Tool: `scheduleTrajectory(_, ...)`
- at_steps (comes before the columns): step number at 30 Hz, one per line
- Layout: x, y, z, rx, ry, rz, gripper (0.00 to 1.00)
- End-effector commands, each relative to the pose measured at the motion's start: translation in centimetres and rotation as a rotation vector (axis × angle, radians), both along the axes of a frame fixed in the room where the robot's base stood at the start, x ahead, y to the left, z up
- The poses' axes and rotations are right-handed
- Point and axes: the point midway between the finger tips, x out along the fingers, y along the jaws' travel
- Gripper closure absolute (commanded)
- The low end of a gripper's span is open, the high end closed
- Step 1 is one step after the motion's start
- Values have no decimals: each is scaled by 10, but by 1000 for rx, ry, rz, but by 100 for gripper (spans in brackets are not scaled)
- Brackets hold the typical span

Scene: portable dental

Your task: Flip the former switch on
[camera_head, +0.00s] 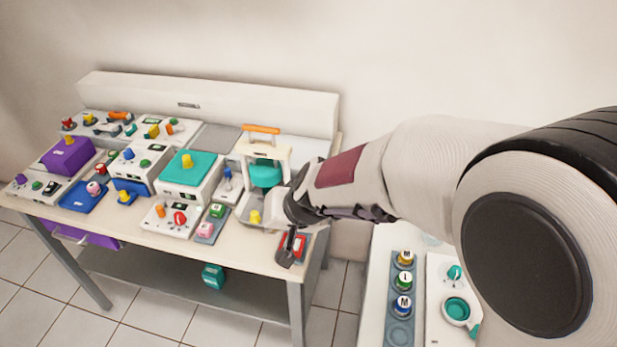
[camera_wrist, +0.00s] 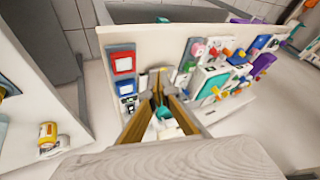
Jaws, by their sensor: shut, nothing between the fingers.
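The former (camera_head: 245,152), which I take to be the white machine with a cream upper frame, an orange top handle and a teal dome, stands at the right end of the bench. A yellow knob (camera_head: 255,217) shows at its front base. I cannot make out which part is its switch; my arm hides its right side. My gripper (camera_head: 287,257) is shut and empty, its dark tip pointing down over a red-framed pad (camera_head: 301,246) right of the former. Contact cannot be told. In the wrist view, the fingers (camera_wrist: 158,92) converge, with teal showing between them.
Other devices crowd the bench to the left, including a teal-topped box (camera_head: 188,168) and a purple box (camera_head: 68,154). A side table (camera_head: 374,290) holds several lettered jars. In the wrist view, red-framed (camera_wrist: 123,63) and blue-framed (camera_wrist: 126,87) pads lie left of the fingers.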

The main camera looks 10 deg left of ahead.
Motion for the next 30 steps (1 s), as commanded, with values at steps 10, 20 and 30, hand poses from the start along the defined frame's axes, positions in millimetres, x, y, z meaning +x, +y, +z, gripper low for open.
scheduleTrajectory(10, 44, 46, -29, 17, -107, -74, 100)
scheduleTrajectory(20, 97, 60, -49, -20, -254, -208, 100)
scheduleTrajectory(30, 152, 28, -29, -109, -424, -392, 100)
